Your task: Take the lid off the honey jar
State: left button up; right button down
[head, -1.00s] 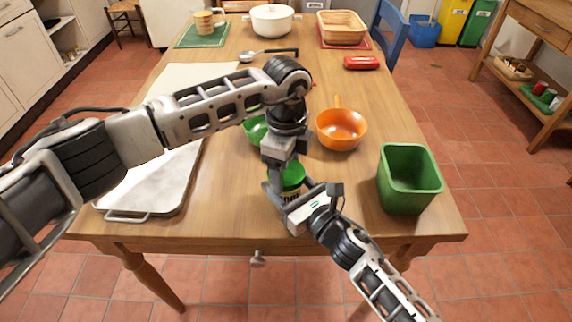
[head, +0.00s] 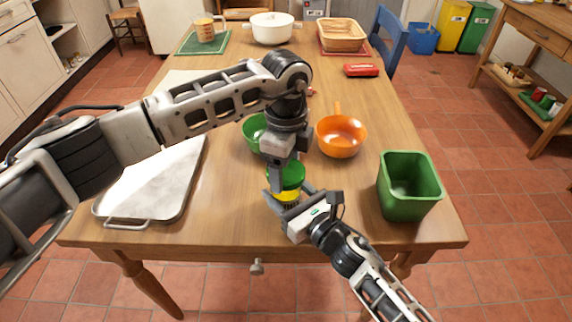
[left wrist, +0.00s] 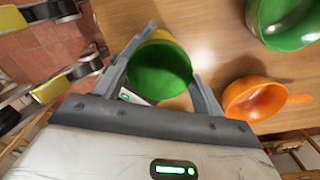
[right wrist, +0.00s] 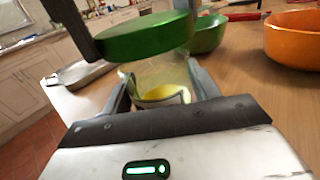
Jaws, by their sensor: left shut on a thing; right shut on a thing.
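The honey jar (right wrist: 160,82) is clear with yellow honey low inside, and stands upright near the table's front edge. My right gripper (head: 288,198) is shut on the jar's body, one finger on each side. The round green lid (right wrist: 145,38) is raised above the jar's rim, with a gap between them in the right wrist view. My left gripper (head: 286,172) comes down from above and is shut on the lid, which fills the space between its fingers in the left wrist view (left wrist: 160,70). In the head view the left gripper hides part of the lid.
A green square bin (head: 408,190) stands right of the jar. An orange bowl (head: 341,138) and a green bowl (head: 253,132) sit behind it. A white board or tray (head: 150,185) lies to the left. The wood between jar and bin is clear.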

aim_at(286, 170)
pick_arm(q)
jog(key=shift+r, duration=1.85)
pick_arm(e)
jog(key=shift+c, duration=1.6)
grip_release()
jog(key=shift+s, duration=0.1)
